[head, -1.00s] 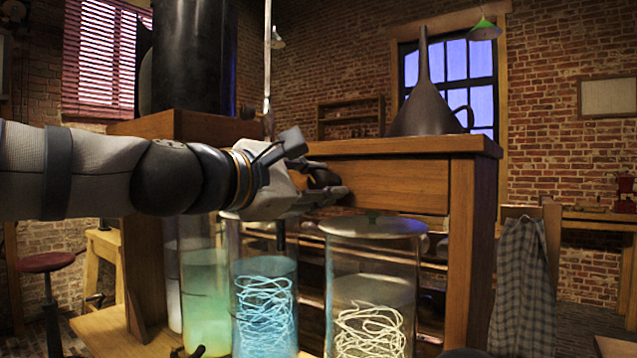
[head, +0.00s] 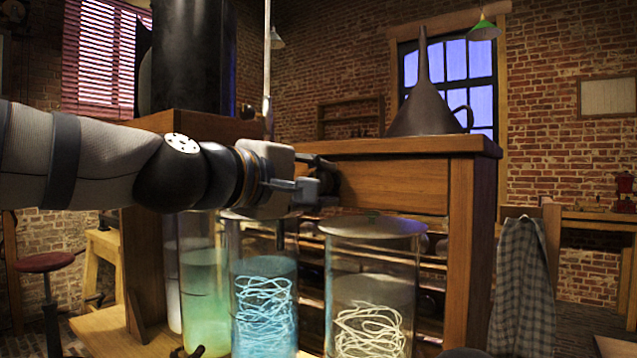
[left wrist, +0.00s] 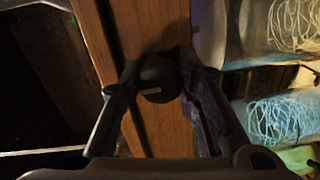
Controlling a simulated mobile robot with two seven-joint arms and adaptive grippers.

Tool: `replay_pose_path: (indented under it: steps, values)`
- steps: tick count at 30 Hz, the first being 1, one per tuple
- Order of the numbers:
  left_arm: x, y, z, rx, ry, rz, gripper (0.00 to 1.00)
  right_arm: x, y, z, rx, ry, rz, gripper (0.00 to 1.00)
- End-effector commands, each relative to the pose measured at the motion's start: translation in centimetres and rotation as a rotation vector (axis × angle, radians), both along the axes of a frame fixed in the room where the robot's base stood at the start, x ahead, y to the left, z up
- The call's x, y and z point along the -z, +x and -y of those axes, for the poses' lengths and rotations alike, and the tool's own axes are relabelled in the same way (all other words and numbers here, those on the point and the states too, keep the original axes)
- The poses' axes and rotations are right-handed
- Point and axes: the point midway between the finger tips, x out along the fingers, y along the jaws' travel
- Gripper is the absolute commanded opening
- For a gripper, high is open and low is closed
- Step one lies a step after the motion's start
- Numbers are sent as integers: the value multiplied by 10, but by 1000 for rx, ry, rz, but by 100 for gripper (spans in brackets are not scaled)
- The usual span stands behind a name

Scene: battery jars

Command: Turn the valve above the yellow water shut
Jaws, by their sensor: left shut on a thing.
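My left gripper (head: 322,185) reaches in from the left, in front of the wooden cabinet and above the jars. In the left wrist view its fingers (left wrist: 160,95) close on a dark round valve knob (left wrist: 160,72) against a wooden beam (left wrist: 120,30). In the head view the valve is hidden by the gripper. The jar with pale yellowish water and coiled strands (head: 370,315) stands below and right of the gripper. It also shows at the upper right of the left wrist view (left wrist: 285,20). My right gripper is not in view.
A blue-water jar (head: 264,300) and a greenish jar (head: 205,300) stand left of the pale one. A large dark funnel (head: 425,105) stands on the cabinet top (head: 400,147). A checked cloth (head: 522,290) hangs at the right.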

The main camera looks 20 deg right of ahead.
Motion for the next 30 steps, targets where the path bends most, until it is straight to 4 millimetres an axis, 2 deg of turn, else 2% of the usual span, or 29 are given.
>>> replay_pose_path:
  steps: [19,20,21,22,30]
  values:
    - [2,0,0,2,27,31,2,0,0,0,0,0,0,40]
    - [2,0,0,2,27,31,37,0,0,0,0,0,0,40]
    - [2,0,0,2,27,31,46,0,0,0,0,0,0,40]
    - [1,0,0,2,27,31,51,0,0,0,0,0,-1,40]
    - [0,0,0,1,25,31,51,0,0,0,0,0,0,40]
